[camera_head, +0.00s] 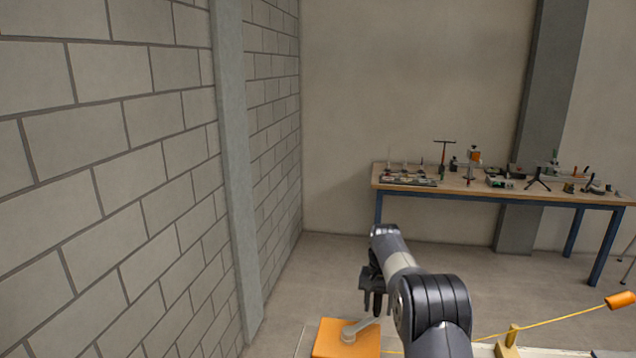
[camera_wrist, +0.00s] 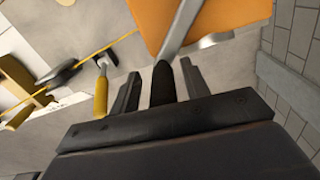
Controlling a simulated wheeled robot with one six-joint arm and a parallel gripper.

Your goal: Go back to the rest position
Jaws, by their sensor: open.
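My gripper (camera_head: 376,305) hangs low in front of my arm, just above and right of an orange box (camera_head: 338,342) in the head view. A grey crank lever (camera_head: 362,326) lies on top of the box, its outer end close below my fingers. In the wrist view my gripper (camera_wrist: 160,82) is open. A black handle (camera_wrist: 162,84) at the end of the grey lever (camera_wrist: 181,28) stands between the two fingers, with gaps on both sides. The orange box (camera_wrist: 222,14) fills the top right there.
A workbench (camera_head: 480,193) with small tools stands at the back wall. A brick wall (camera_head: 110,190) is on the left. A yellow cord (camera_head: 545,323) runs to an orange piece (camera_head: 620,299) at right. A yellow-handled tool (camera_wrist: 101,92) lies left of my fingers. Open floor lies behind.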

